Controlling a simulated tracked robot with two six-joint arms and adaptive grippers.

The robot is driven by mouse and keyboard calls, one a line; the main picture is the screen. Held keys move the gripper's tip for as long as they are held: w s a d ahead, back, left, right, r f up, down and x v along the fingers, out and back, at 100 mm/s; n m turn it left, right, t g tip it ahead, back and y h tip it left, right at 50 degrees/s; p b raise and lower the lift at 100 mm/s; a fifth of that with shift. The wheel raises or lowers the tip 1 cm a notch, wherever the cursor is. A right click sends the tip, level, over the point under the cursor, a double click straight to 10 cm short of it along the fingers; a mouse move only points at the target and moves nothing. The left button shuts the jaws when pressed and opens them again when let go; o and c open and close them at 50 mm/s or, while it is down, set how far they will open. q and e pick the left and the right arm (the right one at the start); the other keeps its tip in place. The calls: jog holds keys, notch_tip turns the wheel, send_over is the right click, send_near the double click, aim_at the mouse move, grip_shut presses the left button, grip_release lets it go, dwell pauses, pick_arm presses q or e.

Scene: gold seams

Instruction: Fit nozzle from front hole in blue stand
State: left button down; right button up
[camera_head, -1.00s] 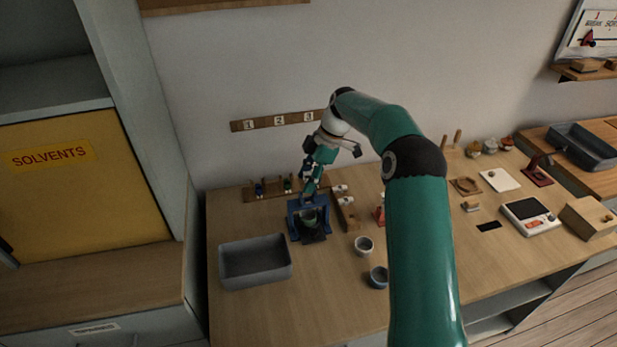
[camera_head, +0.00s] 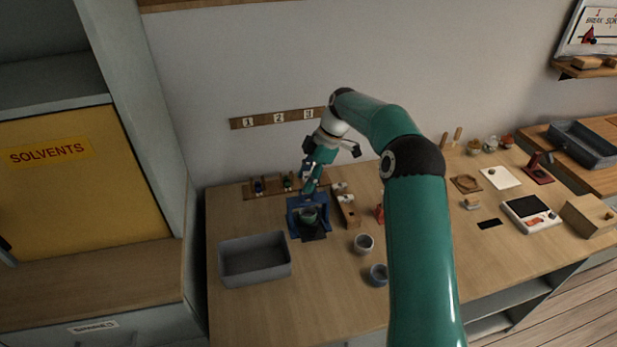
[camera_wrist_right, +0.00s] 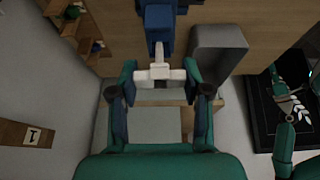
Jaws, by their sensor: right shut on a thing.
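The blue stand (camera_head: 294,222) is on the bench in the head view, with a dark green cup-like thing inside its frame. My right gripper (camera_head: 312,186) is at the stand's back top edge. In the wrist view my right gripper (camera_wrist_right: 159,82) is shut on a white nozzle (camera_wrist_right: 159,70) with a crossbar. The nozzle's far end points at the blue stand (camera_wrist_right: 158,22); I cannot tell whether they touch. The wooden nozzle block (camera_head: 348,212) stands just right of the stand, with small white pieces at its back. Its front hole is too small to make out.
A grey bin (camera_head: 255,272) is at the front left of the stand. A wooden rack (camera_head: 272,187) of small figures is behind. The front bench is clear.

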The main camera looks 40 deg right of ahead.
aim_at(308, 195)
jog(key=shift+f+b, duration=2.5)
jog(key=shift+f, duration=0.8)
dwell(1.0)
dwell(0.4)
jog(key=o, duration=0.8)
jog(key=shift+o, duration=0.2)
jog(key=shift+r, duration=0.1)
jog(key=shift+p+v, duration=1.85)
jog(key=shift+v, duration=0.6)
jog(key=v, duration=1.1)
jog(key=shift+r, duration=0.35)
